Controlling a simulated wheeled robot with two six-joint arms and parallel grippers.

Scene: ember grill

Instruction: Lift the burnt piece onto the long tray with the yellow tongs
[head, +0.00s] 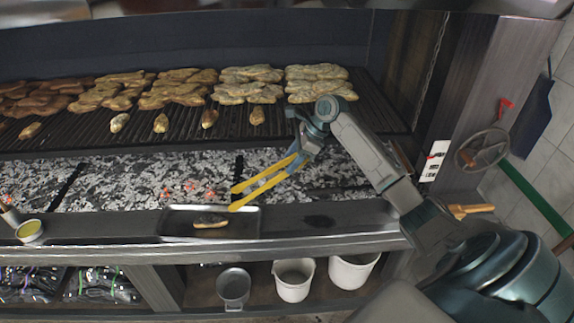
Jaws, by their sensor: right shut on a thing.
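The yellow tongs (266,186) are held by my right gripper (304,146), which is shut on their rear end. The tongs point left and down over the coals and the front ledge, with their two arms apart and nothing seen between the tips. The long tray (177,222) is dark and shallow and sits on the front ledge. The burnt piece (210,221), blackened on top and tan along its lower edge, appears to lie on the tray, just left of and below the tong tips. My left gripper is not in view.
Flattened meat pieces (250,84) and several small pieces (160,123) lie on the grill grate (300,118). Glowing coals (180,186) lie below it. A small bowl (29,230) stands at the ledge's left. White buckets (294,279) and a grey pot (233,286) stand beneath.

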